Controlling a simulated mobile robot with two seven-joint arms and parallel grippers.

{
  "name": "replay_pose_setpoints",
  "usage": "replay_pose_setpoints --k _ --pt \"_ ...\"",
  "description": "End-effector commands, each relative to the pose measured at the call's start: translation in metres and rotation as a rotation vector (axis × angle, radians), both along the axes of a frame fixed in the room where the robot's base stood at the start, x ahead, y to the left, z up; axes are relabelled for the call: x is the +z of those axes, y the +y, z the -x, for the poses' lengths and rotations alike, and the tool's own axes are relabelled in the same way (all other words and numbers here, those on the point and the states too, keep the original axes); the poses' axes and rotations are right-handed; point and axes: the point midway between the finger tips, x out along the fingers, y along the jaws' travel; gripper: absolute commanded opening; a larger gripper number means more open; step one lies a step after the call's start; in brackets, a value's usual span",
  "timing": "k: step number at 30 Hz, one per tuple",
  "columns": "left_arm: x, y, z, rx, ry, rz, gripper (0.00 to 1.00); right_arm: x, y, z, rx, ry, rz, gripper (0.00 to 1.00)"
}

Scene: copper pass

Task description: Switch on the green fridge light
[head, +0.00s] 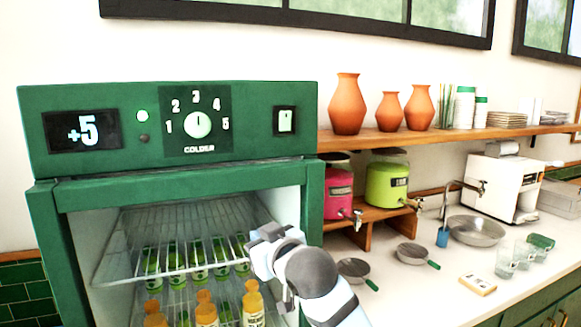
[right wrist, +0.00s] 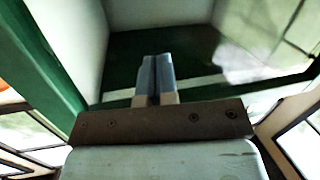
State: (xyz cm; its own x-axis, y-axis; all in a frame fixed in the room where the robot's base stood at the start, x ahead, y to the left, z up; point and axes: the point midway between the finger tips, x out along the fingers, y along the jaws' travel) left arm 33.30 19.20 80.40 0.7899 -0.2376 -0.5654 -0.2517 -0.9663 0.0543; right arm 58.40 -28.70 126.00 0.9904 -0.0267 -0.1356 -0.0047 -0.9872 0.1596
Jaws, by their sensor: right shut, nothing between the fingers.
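The green fridge (head: 175,172) stands at the left in the head view, its front open. Its top panel carries a small light switch (head: 285,120) at the right end, a pale rocker in a black frame. Which way the rocker is tipped is too small to tell. My right gripper (head: 262,240) is in front of the fridge opening, near its right side, below the switch and clear of it. In the right wrist view its two fingers (right wrist: 155,78) are together and empty, with green and white surfaces beyond. The switch is not clear there. My left gripper is out of view.
The panel also holds a "+5" display (head: 83,130) and a round dial (head: 198,124). Wire shelves (head: 130,265) and several bottles are inside the fridge. A wooden shelf (head: 450,138) with orange vases and a counter (head: 420,285) with pans lie to the right.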

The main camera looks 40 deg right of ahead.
Motion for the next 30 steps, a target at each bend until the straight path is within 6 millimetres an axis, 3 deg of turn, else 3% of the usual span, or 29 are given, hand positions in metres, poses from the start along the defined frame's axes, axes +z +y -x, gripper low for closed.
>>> replay_pose_setpoints --k 1,6,9,12,18,30 --pt "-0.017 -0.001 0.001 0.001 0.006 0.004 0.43 0.029 -0.007 0.005 -0.025 -0.056 -0.003 0.0" --pt "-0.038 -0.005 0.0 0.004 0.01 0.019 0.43 0.117 -0.027 0.042 -0.108 -0.183 -0.039 0.0" --pt "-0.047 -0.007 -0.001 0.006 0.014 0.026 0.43 0.153 -0.036 0.07 -0.148 -0.244 -0.067 0.0" --pt "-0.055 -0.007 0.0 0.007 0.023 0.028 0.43 0.176 -0.043 0.094 -0.177 -0.289 -0.092 0.0" --pt "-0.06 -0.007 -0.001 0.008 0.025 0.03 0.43 0.196 -0.049 0.118 -0.202 -0.327 -0.119 0.0" --pt "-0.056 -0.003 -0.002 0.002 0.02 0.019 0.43 0.199 -0.049 0.118 -0.205 -0.326 -0.121 0.0"
